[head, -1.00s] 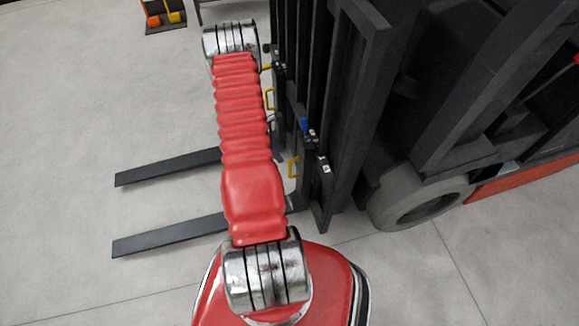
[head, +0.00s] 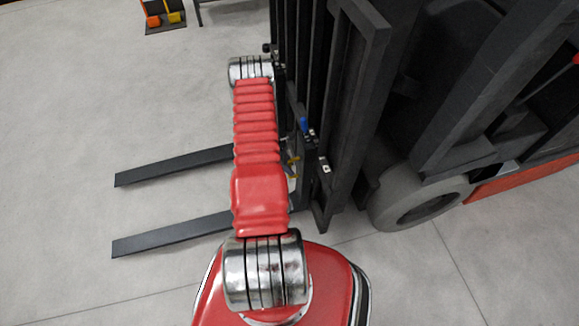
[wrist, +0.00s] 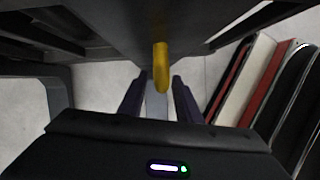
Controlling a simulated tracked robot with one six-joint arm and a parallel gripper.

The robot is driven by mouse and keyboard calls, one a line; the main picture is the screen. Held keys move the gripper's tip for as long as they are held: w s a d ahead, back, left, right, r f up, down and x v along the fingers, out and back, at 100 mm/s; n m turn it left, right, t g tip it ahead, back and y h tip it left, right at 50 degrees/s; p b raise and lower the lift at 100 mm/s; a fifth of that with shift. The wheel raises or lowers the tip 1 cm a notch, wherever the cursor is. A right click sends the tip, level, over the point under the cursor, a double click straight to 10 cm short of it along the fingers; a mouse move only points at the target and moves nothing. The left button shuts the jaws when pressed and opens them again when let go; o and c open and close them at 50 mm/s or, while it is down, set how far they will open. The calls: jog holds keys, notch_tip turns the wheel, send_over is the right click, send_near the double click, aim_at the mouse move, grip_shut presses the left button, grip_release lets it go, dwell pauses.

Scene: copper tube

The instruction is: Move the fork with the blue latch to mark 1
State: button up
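Two dark forks stick out left from the forklift, a far fork (head: 170,166) and a near fork (head: 170,236). The blue latch (head: 304,125) sits high on the carriage, apparently atop the near fork's upright. A yellow handle shows in part beside that upright (head: 293,160), mostly behind my arm. In the wrist view the yellow handle (wrist: 161,66) is straight ahead, its lower end in line with the gap between my fingers. My gripper (wrist: 160,80) is open, with space on both sides of the handle. The gripper is hidden in the head view.
Small white plates (head: 324,165) are on the carriage; their numbers are too small to read. The mast (head: 350,120) and front wheel (head: 420,200) stand close on the right. The floor left of the forks is clear. A dark stand with orange and yellow items (head: 164,20) is far back.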

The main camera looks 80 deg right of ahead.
jog(key=shift+s+f, duration=0.1)
jog(key=shift+f, duration=0.1)
jog(key=shift+c, duration=0.4)
grip_shut()
